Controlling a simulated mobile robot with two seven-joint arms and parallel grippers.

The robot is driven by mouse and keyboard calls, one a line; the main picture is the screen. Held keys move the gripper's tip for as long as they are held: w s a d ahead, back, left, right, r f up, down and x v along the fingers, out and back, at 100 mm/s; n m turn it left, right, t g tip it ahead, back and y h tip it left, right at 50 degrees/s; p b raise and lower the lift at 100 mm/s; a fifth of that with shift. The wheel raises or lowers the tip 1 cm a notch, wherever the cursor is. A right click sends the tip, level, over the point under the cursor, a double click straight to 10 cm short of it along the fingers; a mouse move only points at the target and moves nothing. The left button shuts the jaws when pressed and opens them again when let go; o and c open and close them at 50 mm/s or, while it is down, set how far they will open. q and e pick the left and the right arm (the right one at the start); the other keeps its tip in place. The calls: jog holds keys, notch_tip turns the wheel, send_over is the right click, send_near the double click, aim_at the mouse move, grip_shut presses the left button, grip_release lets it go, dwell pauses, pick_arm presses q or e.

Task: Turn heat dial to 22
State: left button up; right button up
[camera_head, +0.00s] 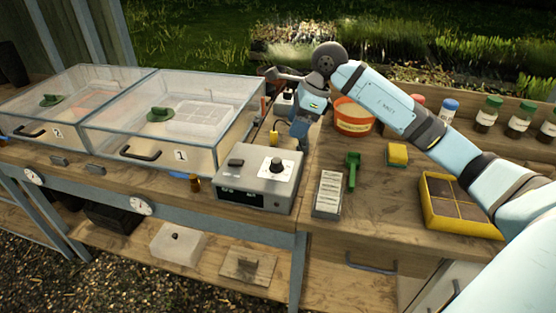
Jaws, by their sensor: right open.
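A grey control box (257,182) stands on the wooden bench, in front of and to the right of the clear case marked 1. The heat dial (276,167) is a dark knob on a white scale plate on the box's top; the scale numbers are too small to read. A dark display is on the box's front, and its digits cannot be read. My right gripper (301,143) is open and points down, just behind and to the right of the dial, apart from it as far as I can tell. My left gripper is not in view.
Two clear cases (222,117) with black handles fill the left. A small brown bottle (195,184) stands left of the box. A label tray (328,192), green scoop (352,170), orange pot (353,117), yellow sponge (398,152) and yellow tray (455,226) are to the right.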

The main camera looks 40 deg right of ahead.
aim_at(277, 160)
jog(key=x, duration=1.2)
jog(key=c, duration=0.9)
jog(key=shift+s, duration=0.1)
